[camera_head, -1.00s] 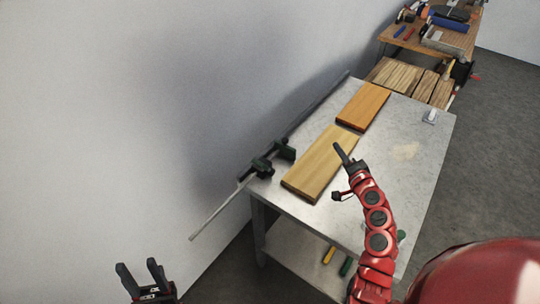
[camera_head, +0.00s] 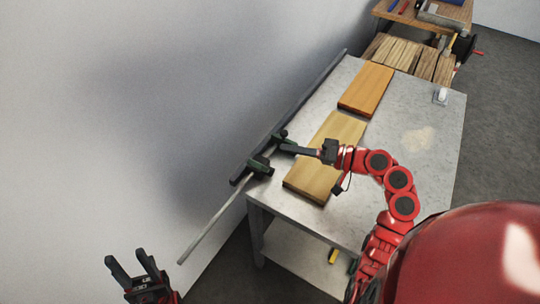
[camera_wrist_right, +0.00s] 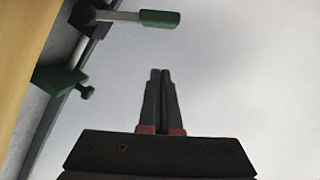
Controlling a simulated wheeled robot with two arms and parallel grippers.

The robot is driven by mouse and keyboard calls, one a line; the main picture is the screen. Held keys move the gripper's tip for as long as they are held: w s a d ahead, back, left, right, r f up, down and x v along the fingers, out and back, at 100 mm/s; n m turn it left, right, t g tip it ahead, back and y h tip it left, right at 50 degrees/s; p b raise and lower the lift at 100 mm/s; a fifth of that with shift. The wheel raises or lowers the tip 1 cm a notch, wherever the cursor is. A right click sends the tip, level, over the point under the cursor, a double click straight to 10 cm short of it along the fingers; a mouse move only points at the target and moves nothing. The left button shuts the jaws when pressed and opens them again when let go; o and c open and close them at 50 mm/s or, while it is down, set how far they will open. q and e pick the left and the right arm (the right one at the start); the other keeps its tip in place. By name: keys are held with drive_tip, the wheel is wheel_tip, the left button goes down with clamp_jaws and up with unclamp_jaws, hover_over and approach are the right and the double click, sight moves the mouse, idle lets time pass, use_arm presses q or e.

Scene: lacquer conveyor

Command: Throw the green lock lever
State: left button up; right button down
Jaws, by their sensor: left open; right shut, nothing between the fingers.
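A dark clamp fixture with green parts (camera_head: 258,166) is mounted on a long bar at the table's left edge. In the right wrist view a green lever-like handle (camera_wrist_right: 160,18) sticks out to the right from it at the top. A green block with a knob (camera_wrist_right: 66,82) shows lower left. My right gripper (camera_head: 285,149) is shut and empty, with its tips close to the fixture in the head view. In the wrist view its fingertips (camera_wrist_right: 160,72) are below the handle in the picture, and contact cannot be seen. My left gripper (camera_head: 128,257) is open and empty, away from the table.
Two wooden boards, one pale (camera_head: 325,180) and one orange (camera_head: 366,90), lie on the grey table (camera_head: 400,165). The metal bar (camera_head: 212,232) sticks out past the table's near edge along the wall. A wooden bench (camera_head: 405,55) stands beyond. The table's right side is mostly clear.

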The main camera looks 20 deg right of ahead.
sight(263, 168)
drive_tip(key=a+f+p, duration=0.2)
drive_tip(key=a, duration=0.3)
drive_tip(key=shift+w+a+f, duration=0.3)
drive_tip(key=shift+a, duration=0.1)
drive_tip(key=shift+s+a+f+n+h+b, duration=0.35)
drive_tip(key=shift+s+a+f+b, duration=0.2)
drive_tip(key=shift+b, duration=0.3)
drive_tip(key=shift+f, duration=0.1)
drive_tip(key=shift+w, duration=0.1)
